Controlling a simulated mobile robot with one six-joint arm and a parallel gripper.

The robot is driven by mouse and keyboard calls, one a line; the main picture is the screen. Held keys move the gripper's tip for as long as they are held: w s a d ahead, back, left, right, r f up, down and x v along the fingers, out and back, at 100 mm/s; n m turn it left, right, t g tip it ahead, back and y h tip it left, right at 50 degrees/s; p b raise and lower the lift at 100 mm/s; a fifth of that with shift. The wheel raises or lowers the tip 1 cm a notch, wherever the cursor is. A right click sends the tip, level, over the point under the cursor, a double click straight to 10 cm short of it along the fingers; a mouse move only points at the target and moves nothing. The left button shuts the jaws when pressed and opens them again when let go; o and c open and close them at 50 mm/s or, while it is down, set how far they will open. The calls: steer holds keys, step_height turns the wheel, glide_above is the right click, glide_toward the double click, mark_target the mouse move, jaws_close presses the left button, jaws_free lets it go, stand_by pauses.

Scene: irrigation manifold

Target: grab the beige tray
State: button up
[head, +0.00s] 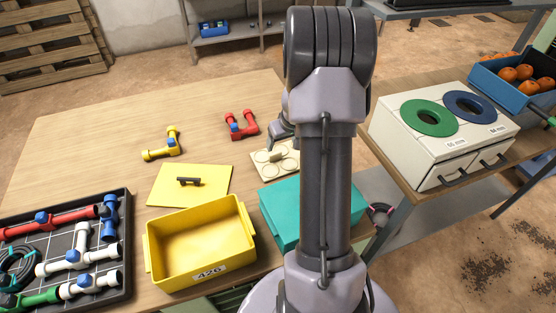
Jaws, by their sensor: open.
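The beige tray (263,173) lies flat on the wooden table near the middle of the head view. It has round recesses, and its right part is hidden behind my arm. My gripper (274,145) shows only partly at the left side of my arm, at the tray's far edge. It is open, and nothing shows between its jaws. I cannot tell whether it touches the tray.
A red pipe piece (241,125) lies left of my gripper, a yellow one (163,145) farther left. A teal bin (276,212), yellow lid (167,198) and yellow bin (163,275) stand nearer. A white sorting box (413,163) stands right.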

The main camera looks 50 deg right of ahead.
mark_target(276, 153)
steer(key=b+x, duration=0.1)
steer(key=x, duration=0.4)
steer(key=shift+f, duration=0.15)
steer(key=x, duration=0.1)
steer(key=b+x, duration=0.1)
steer(key=x, duration=0.1)
steer(key=b+x, duration=0.1)
steer(key=x, duration=0.1)
steer(key=shift+w+a+f, duration=0.1)
steer(key=shift+w+a, duration=0.15)
steer(key=shift+w, duration=0.2)
steer(key=shift+c, duration=0.9)
steer(key=c, duration=1.4)
